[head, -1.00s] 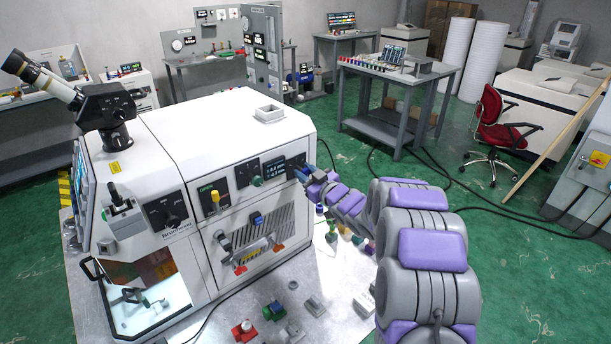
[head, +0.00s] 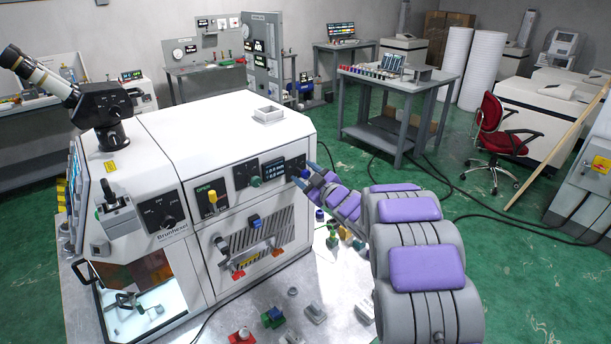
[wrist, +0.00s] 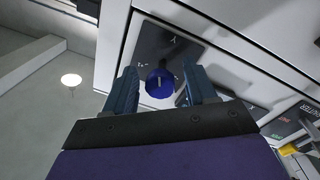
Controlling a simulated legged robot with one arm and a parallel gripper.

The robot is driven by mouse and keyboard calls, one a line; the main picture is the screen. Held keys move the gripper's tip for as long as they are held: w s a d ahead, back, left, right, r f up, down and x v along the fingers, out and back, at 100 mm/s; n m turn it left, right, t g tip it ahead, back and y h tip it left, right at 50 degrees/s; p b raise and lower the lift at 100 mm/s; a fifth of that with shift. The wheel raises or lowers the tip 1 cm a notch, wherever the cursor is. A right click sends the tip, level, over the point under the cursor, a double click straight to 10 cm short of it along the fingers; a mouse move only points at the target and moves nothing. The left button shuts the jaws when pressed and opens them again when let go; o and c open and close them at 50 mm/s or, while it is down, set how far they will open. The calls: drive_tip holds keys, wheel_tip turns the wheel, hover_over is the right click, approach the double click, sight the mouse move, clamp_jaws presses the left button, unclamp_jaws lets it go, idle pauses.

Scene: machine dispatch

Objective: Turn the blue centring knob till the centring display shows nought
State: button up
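The blue centring knob (wrist: 160,82) sits on a dark panel of the white machine in the wrist view, with a pale mark on its face. My gripper (wrist: 161,72) is open, with one finger to each side of the knob. I cannot tell whether the fingertips reach as far as the knob. In the head view my gripper (head: 314,181) is at the right end of the machine's front, just right of a lit display (head: 273,168). Its light digits are too small to read surely. The wrist view does not show the display.
The white machine (head: 220,130) stands on a metal table (head: 215,322). A yellow knob (head: 212,197), a green knob (head: 256,182) and a slotted grille lie left of my gripper. Loose small parts, including a red one (head: 241,335), lie on the table in front.

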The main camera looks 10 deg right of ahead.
drive_tip(key=p+v, duration=0.2)
drive_tip(key=v, duration=1.5)
drive_tip(key=shift+d+f, duration=0.2)
drive_tip(key=s+d+m+g+h, duration=0.6)
drive_tip(key=s+m+g+h, duration=0.15)
drive_tip(key=s+h, duration=0.3)
drive_tip(key=s+a+m+g+y, duration=0.1)
drive_tip(key=s+a+g, duration=0.2)
drive_tip(key=s, duration=0.8)
drive_tip(key=s+a+m+g+y, duration=0.1)
drive_tip(key=s+a+g, duration=0.3)
drive_tip(key=s+a, duration=0.3)
drive_tip(key=s+a+f+m+g+y, duration=0.1)
drive_tip(key=s+a+g, duration=0.3)
drive_tip(key=s, duration=1.1)
drive_tip(key=shift+s+a+m, duration=0.35)
drive_tip(key=shift+a+m, duration=0.1)
drive_tip(key=shift+a, duration=0.5)
drive_tip(key=shift+f, duration=0.1)
